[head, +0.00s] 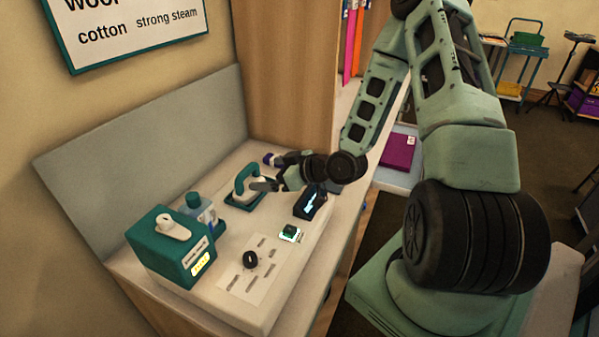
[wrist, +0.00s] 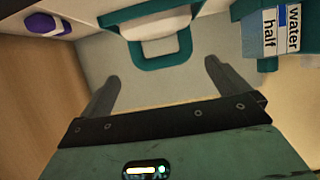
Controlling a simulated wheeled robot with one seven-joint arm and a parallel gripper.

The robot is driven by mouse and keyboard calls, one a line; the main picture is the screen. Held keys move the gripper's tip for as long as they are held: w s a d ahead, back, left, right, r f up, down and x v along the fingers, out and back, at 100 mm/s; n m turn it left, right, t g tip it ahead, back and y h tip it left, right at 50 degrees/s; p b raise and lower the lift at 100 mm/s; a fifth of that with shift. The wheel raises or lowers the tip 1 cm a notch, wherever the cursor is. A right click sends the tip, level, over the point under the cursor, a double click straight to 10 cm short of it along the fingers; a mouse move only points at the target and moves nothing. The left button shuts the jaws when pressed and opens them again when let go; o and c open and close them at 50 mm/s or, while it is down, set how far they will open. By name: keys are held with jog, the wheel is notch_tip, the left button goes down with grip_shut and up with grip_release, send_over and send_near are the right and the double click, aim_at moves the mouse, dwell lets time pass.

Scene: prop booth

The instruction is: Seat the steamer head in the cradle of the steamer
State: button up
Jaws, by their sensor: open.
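A white piece with a teal looped handle (head: 247,180), which looks like the steamer head, is on the light counter beyond the teal box. In the wrist view its teal loop (wrist: 165,62) lies just ahead of and between my fingertips. My gripper (head: 262,186) is open and empty, close to this piece from the right; it also shows in the wrist view (wrist: 162,70). The teal box (head: 160,252), apparently the steamer body, has a white shaped piece (head: 174,226) on top. I cannot tell whether that piece is the cradle.
A water container (head: 208,214) stands between box and handled piece; its "water half" label (wrist: 275,35) shows at right. A purple-capped item (wrist: 48,23) lies beyond. A dark box (head: 311,203), green-lit button (head: 290,233) and black knob (head: 250,259) are nearby. A grey panel (head: 150,140) backs the counter.

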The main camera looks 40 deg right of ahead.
jog(key=p+v, duration=0.8)
jog(key=v, duration=0.1)
jog(key=shift+s+r, duration=0.2)
jog(key=shift+r, duration=0.1)
jog(key=shift+a, duration=0.1)
dwell(0.4)
jog(key=a+r+n+g+h+b, duration=0.25)
jog(key=a+g, duration=0.55)
jog(key=a, duration=0.5)
jog(key=s+a+r+g, duration=0.1)
jog(key=s+a+r, duration=0.2)
jog(key=s, duration=0.3)
jog(key=s+a+r+g+h, duration=0.1)
jog(key=s+a+r+g, duration=0.1)
jog(key=s+a+r, duration=0.2)
jog(key=s+a+r+g+h, duration=0.1)
jog(key=s+a+r, duration=0.2)
jog(key=s+a, duration=0.4)
jog(key=shift+s+r+n+b, duration=0.3)
jog(key=shift+s+n+b, duration=0.15)
jog(key=shift+s, duration=0.45)
